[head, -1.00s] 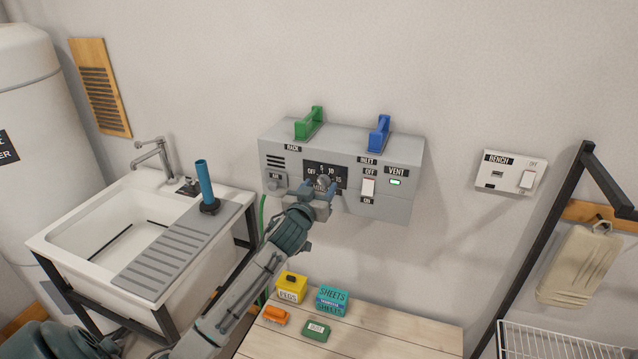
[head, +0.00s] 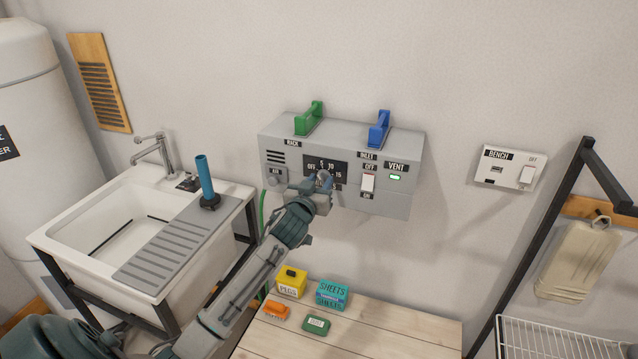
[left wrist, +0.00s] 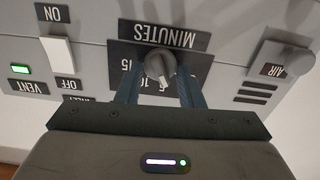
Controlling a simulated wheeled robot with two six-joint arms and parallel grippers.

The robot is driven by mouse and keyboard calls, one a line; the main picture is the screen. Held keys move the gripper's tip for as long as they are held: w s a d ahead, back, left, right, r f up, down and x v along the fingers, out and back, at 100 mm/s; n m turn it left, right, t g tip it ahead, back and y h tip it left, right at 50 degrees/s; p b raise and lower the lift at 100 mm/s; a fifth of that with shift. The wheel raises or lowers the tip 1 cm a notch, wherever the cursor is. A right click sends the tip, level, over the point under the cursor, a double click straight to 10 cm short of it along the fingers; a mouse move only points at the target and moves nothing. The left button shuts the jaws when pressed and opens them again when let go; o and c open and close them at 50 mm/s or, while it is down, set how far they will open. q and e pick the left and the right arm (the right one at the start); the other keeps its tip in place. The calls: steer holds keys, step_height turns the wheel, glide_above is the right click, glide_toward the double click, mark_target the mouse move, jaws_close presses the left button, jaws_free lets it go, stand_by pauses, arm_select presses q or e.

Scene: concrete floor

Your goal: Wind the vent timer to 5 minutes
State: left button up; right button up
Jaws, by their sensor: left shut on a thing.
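The vent timer is a dark dial panel (head: 340,166) marked 5, 10 and 15 on the grey wall box (head: 400,205). Its round knob (left wrist: 158,64) shows in the left wrist view, which looks at the panel upside down. My left gripper (head: 323,181) is at the dial and covers most of the knob in the head view. In the left wrist view its fingers (left wrist: 160,88) are on either side of the knob, shut on it. The knob's pale pointer is toward the 5 and 10 side; the exact mark is hard to read. My right gripper is not in view.
On the same box are a white inlet switch (head: 368,184), a lit green vent light (head: 395,177), an air knob (left wrist: 285,65), and green (head: 310,118) and blue (head: 379,129) handles. A wooden table (head: 385,335) with small boxes stands below. A sink (head: 100,235) is left.

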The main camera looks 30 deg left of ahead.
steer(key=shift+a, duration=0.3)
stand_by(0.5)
arm_select(q)
steer(key=o, duration=1)
steer(key=shift+c, duration=0.2)
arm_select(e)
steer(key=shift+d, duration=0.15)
arm_select(q)
steer(key=shift+s, duration=0.1)
steer(key=shift+s+d+f, duration=0.1)
steer(key=shift+s, duration=0.1)
steer(key=b+v, duration=0.4)
steer(key=v, duration=0.6)
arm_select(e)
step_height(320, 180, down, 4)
